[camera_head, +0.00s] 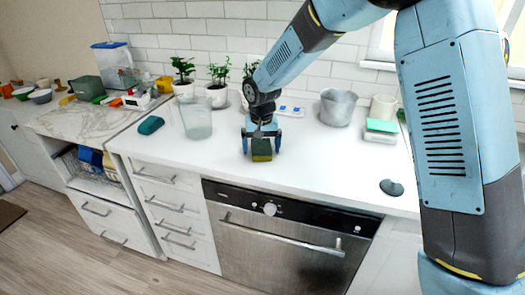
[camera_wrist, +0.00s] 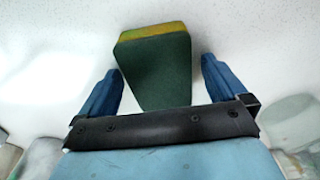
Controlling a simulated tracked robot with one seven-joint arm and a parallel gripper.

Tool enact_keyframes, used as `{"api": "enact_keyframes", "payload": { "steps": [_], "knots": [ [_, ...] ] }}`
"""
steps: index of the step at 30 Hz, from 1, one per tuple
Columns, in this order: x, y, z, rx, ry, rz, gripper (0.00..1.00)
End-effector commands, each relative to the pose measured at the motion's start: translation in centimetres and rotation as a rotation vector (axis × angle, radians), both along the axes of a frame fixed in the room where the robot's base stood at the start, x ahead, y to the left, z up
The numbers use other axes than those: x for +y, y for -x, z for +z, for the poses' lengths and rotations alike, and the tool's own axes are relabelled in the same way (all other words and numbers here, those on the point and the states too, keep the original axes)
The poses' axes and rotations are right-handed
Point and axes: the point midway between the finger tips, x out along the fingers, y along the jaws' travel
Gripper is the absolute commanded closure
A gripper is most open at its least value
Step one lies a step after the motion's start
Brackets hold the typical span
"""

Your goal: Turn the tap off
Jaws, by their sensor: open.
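No tap shows in either view. My gripper (camera_head: 262,143) is over the white counter, pointing down, with its blue fingers apart. A green block with a yellow layer (camera_head: 262,154), like a sponge, is between or just in front of the fingers. In the wrist view the open fingers (camera_wrist: 162,68) are on either side of the green block (camera_wrist: 158,72), with a visible gap on each side. The gripper's dark palm edge hides the block's near end.
A clear pitcher (camera_head: 195,120) and a teal block (camera_head: 151,125) are left of my gripper. Potted plants (camera_head: 218,90) stand behind. A grey metal pot (camera_head: 337,107), a mug (camera_head: 383,108) and a dark round object (camera_head: 391,187) are to the right. An oven (camera_head: 290,245) is below.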

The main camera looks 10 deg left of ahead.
Motion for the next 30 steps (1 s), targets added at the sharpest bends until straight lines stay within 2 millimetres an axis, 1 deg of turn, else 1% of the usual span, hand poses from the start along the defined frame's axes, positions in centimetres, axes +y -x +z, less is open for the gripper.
{"api": "enact_keyframes", "payload": {
  "steps": [4, 5, 21, 22, 23, 30],
  "knots": [
    [-0.01, -0.03, 0.05, -0.001, 0.0, 0.0, 0.01],
    [-0.01, -0.03, 0.05, -0.001, 0.0, 0.0, 0.03],
    [-0.05, -0.06, 0.09, -0.001, 0.0, -0.001, 0.55],
    [-0.05, -0.06, 0.09, -0.001, 0.0, -0.001, 0.56],
    [-0.05, -0.06, 0.09, -0.001, 0.0, -0.001, 0.6],
    [-0.06, -0.08, 0.32, -0.002, -0.002, -0.001, 0.61]
  ]
}}
